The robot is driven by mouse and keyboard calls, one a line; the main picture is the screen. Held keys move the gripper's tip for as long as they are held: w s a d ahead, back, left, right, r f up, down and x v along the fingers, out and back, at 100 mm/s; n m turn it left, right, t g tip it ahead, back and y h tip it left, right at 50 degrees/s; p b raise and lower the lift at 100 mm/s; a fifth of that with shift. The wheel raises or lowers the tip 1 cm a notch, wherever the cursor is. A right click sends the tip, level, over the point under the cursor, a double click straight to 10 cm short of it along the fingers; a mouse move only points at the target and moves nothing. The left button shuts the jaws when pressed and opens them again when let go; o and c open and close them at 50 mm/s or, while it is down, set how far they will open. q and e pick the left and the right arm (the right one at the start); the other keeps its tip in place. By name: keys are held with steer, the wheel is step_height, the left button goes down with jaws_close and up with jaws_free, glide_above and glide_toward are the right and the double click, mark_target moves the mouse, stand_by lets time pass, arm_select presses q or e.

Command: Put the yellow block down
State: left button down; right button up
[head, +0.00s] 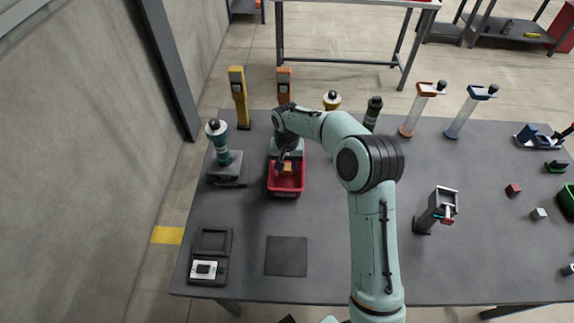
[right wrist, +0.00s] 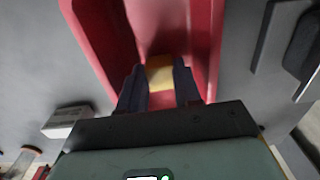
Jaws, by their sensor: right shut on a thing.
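The yellow block (head: 288,168) shows inside the outline of a red bin (head: 285,191) in the head view. My right gripper (head: 281,163) reaches down over the bin from its far side. In the right wrist view the yellow block (right wrist: 160,74) sits between the two dark fingers of my right gripper (right wrist: 160,90), which are shut on it. The red walls of the bin (right wrist: 92,40) rise on both sides of the fingers. I cannot tell whether the block touches the bin floor. My left gripper does not show.
A teal-and-black post device (head: 222,150) stands left of the bin. A dark square mat (head: 286,256) and a small scale-like device (head: 207,268) lie nearer. A grey dispenser (head: 436,210) stands to the right, with small red and grey cubes beyond it. The table between mat and dispenser is partly covered by my arm.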

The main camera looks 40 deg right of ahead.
mark_target(287, 169)
steer(key=shift+f, duration=0.15)
steer(key=o, duration=1)
steer(key=shift+r, duration=0.25)
step_height(287, 169, up, 12)
steer(key=shift+f+p, duration=0.1)
steer(key=shift+p, duration=0.55)
